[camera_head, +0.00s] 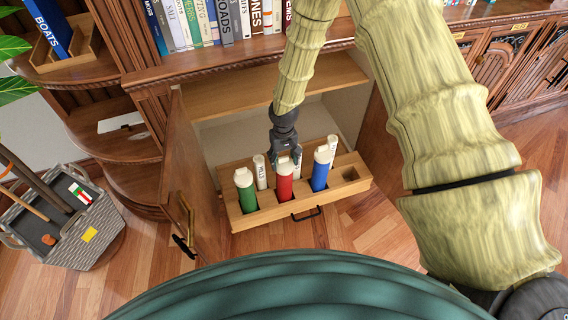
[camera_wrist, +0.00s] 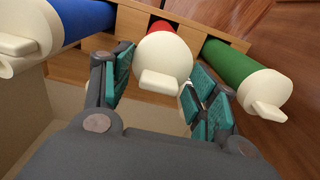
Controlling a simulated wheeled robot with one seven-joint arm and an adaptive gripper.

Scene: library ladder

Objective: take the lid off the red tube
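The red tube (camera_head: 285,186) stands in the middle of the front row of a wooden rack, between a green and a blue tube. Its cream lid (camera_head: 284,166) is on its top and has a raised tab. In the wrist view the lid (camera_wrist: 163,62) lies between my fingers, and the red body (camera_wrist: 161,27) shows behind it. My gripper (camera_head: 286,157) is just above and behind the red tube. The fingers are apart, with gaps visible on both sides of the lid, most clearly on the left.
The green tube (camera_head: 246,192) and blue tube (camera_head: 320,172) stand close on either side. White tubes (camera_head: 260,172) stand behind. The rack (camera_head: 352,190) sits before an open cabinet with its door (camera_head: 195,160) at left. A woven basket (camera_head: 85,246) stands farther left.

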